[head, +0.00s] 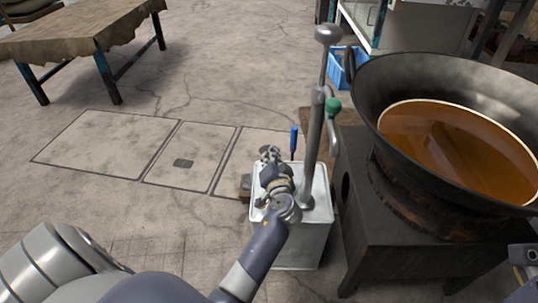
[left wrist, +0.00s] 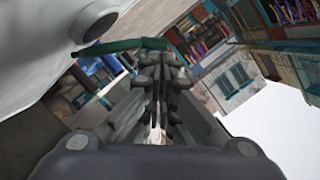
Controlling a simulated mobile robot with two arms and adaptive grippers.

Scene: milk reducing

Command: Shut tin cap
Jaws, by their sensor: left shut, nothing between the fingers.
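A pale metal tin (head: 305,246) stands on the floor left of the stove in the head view. My left gripper (head: 268,154) is over the left part of its top, with its fingers pointing away toward the far edge. The gripper is shut and empty; its closed fingers (left wrist: 158,88) also fill the middle of the left wrist view. My wrist covers much of the tin's top, and I cannot clearly make out the cap. Only a dark piece of my right arm shows at the right edge of the head view; its fingers cannot be made out.
A large wok (head: 375,85) of brown liquid sits on a dark stove (head: 395,245) to the right. A cloth-covered table (head: 75,30) stands far left.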

